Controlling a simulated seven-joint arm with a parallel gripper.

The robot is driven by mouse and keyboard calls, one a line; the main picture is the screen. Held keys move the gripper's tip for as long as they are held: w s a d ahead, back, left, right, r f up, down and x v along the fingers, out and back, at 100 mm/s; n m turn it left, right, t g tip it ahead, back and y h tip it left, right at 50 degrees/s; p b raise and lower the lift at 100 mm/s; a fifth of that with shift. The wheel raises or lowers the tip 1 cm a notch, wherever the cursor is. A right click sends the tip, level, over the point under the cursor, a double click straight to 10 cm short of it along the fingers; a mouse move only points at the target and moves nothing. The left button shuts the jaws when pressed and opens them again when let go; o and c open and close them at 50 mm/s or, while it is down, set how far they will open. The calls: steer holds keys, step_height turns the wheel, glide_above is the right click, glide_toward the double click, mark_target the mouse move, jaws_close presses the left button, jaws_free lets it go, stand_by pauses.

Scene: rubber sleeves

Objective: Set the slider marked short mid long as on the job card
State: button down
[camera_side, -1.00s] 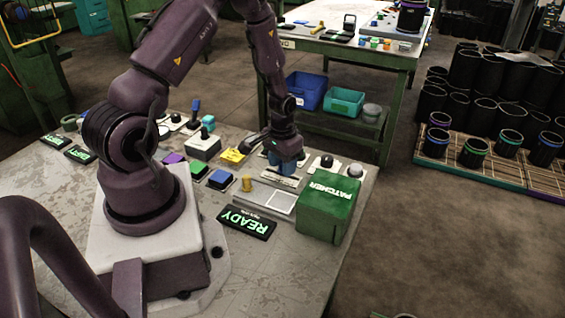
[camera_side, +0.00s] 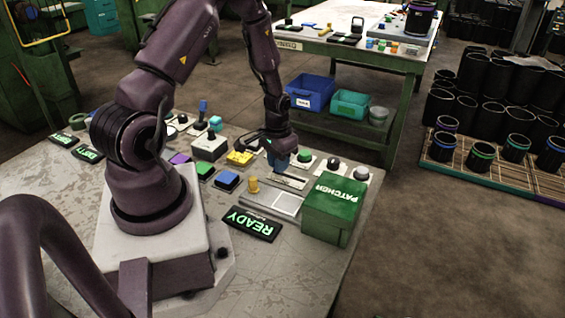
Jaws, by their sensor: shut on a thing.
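The slider (camera_side: 292,183) appears to be the narrow pale strip on the bench, left of the green PATCHER box. My gripper (camera_side: 281,167) points down at the strip's left part and is shut on its handle. The jaws hide the handle, and the slider's markings are too small to read. A pale framed plate (camera_side: 286,204) lies in front of the slider; I cannot tell whether it is the job card.
The green PATCHER box (camera_side: 333,212) stands to the right. The lit READY sign (camera_side: 251,224) lies in front. A green button (camera_side: 305,160) and dark knob (camera_side: 333,166) sit behind.

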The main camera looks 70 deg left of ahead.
mark_target(272, 176)
steer(key=c, duration=1.1)
jaws_free()
steer(key=shift+s+a, duration=0.25)
steer(key=shift+a, duration=0.05)
steer(key=shift+o, duration=0.3)
steer(key=shift+d, duration=0.1)
steer(key=shift+w+r, duration=0.1)
steer(key=shift+r, duration=0.05)
step_height(272, 176, up, 13)
steer(key=s+d+r+m+t, duration=0.2)
steer(key=s+d+r, duration=0.2)
steer(key=d+r, duration=0.6)
steer(key=s+d+r+m+t, duration=0.2)
steer(key=s+d+r+t, duration=0.1)
steer(key=d+r, duration=0.7)
steer(key=shift+s+d+t, duration=0.3)
steer(key=shift+s+d, duration=0.15)
steer(key=shift+d, duration=0.45)
